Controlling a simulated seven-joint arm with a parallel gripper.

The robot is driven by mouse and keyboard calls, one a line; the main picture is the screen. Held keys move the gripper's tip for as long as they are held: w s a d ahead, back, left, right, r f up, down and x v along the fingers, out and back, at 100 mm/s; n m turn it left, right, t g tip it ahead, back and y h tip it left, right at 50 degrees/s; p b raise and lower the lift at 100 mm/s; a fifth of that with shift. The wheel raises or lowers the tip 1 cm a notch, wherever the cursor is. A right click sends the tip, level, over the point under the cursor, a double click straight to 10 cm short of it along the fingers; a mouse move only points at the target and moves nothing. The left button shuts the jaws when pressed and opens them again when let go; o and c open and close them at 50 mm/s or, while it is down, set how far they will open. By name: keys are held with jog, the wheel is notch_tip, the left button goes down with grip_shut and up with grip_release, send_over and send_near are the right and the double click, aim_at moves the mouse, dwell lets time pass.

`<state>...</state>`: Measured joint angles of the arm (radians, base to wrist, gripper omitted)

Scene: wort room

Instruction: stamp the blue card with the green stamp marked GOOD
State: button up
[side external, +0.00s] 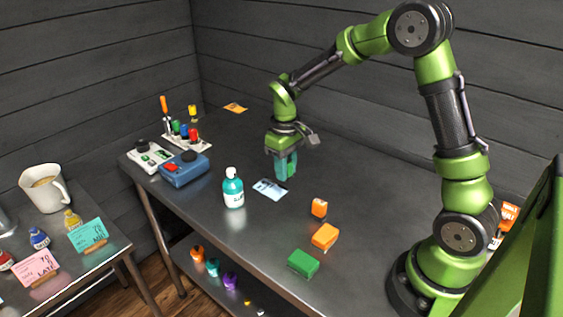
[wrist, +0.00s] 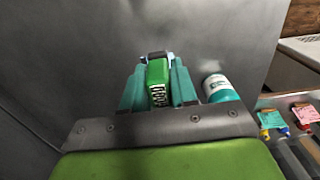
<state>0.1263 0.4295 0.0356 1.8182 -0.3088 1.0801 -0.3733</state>
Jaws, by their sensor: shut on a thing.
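My gripper (side external: 285,176) is shut on a green stamp, its teal fingers pointing down low over the table. In the wrist view the green stamp (wrist: 158,78) sits between the fingers (wrist: 160,88), with pale lettering on its side that is too small to read surely. The blue card (side external: 269,189) lies flat on the dark table, just left of and in front of the fingertips in the side view. The stamp's lower face is hidden, so I cannot tell whether it touches anything. Pale blue slivers show beyond the stamp in the wrist view.
A teal bottle (side external: 233,190) stands left of the card, also in the wrist view (wrist: 219,88). A blue box (side external: 185,172), a pale box (side external: 148,157) and a marker rack (side external: 190,142) are farther left. Orange blocks (side external: 324,236) and a green block (side external: 303,264) lie in front.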

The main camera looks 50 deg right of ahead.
aim_at(276, 192)
jog(key=shift+w+d+f, duration=0.1)
jog(key=shift+w+f, duration=0.55)
jog(key=shift+f, duration=0.4)
jog(key=shift+w+d+f, duration=0.1)
jog(key=shift+w+f, duration=0.6)
jog(key=shift+f, duration=0.35)
jog(key=shift+w+d+f, duration=0.1)
jog(key=shift+w+f, duration=0.55)
jog(key=shift+f, duration=0.4)
jog(key=shift+f, duration=0.55)
notch_tip(276, 192, up, 7)
dwell(0.8)
